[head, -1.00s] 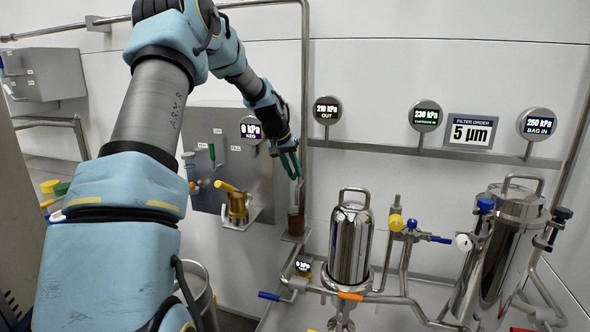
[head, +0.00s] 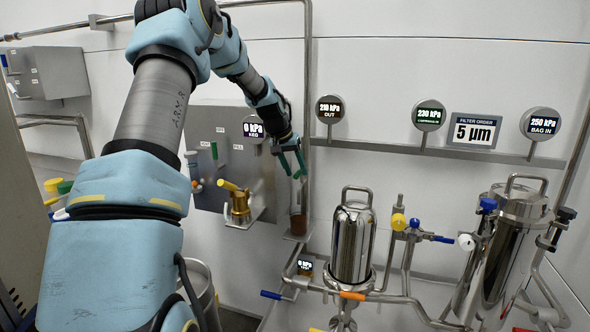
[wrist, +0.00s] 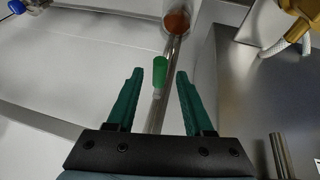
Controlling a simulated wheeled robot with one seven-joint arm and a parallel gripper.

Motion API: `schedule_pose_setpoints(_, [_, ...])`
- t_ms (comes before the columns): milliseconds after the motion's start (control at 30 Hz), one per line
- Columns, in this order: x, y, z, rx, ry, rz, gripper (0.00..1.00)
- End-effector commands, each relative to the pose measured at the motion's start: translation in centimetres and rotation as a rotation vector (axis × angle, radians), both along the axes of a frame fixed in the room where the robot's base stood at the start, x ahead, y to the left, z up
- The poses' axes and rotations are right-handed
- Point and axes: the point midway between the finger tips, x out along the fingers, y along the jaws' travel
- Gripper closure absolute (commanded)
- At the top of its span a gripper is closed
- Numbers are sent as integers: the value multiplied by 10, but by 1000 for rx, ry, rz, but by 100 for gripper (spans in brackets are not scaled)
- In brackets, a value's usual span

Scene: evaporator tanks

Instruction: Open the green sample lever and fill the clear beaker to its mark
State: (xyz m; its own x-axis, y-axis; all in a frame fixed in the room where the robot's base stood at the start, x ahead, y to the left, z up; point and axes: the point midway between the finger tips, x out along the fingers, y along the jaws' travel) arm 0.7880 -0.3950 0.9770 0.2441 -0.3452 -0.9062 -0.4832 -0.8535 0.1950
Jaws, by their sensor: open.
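My gripper (head: 293,166) has green fingers and is open, in front of the vertical pipe right of the steel panel. In the wrist view its fingers (wrist: 158,92) stand apart on both sides of the green lever (wrist: 159,70), with a gap on each side. The lever cannot be made out clearly in the head view. The clear beaker (head: 298,222) stands upright below my gripper and holds reddish-brown liquid. The liquid also shows at the top of the wrist view (wrist: 177,22). I cannot make out the beaker's mark.
The steel panel (head: 228,132) with a yellow-handled brass valve (head: 238,205) and a small green handle (head: 214,151) is left of my gripper. A polished filter housing (head: 351,245) stands right of the beaker.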

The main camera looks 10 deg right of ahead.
Motion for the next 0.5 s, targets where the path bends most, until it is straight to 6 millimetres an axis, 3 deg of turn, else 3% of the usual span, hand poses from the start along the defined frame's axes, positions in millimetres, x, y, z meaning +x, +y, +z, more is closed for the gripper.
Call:
schedule_pose_setpoints(167, [-3, 6, 15, -1, -3, 2, 48])
schedule_pose_setpoints(500, [-19, 29, 74, -1, -5, 2, 48])
